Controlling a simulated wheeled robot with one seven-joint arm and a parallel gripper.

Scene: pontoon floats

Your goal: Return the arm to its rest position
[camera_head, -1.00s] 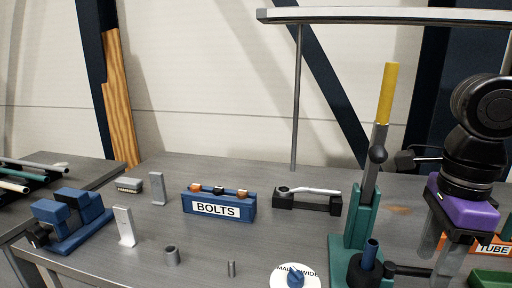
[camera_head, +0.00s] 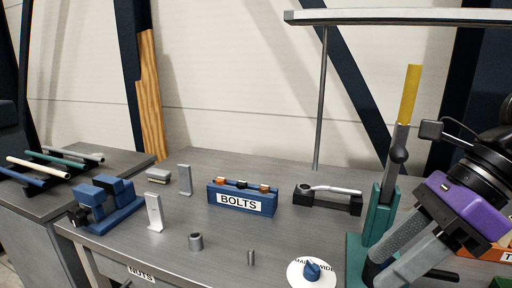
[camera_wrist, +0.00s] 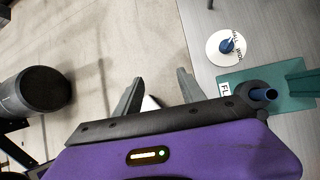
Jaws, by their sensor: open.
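My gripper (camera_head: 386,252) is at the right of the head view, with its purple body and two grey fingers pointing down and left. The fingers are spread apart with nothing between them. In the wrist view my gripper (camera_wrist: 160,92) is also open and empty, over the floor beside the table edge. In the head view it overlaps the green press (camera_head: 381,208) with the yellow handle, hiding its lower part. The wrist view shows the green base (camera_wrist: 290,90) and a blue tube to the right of the fingers.
The table holds a blue BOLTS bin (camera_head: 241,198), a wrench on a black holder (camera_head: 328,198), a white dial (camera_head: 312,274), a blue vise (camera_head: 106,204) and small metal parts. An orange bin (camera_head: 494,252) is at the right. An overhead bar (camera_head: 400,17) spans the top right.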

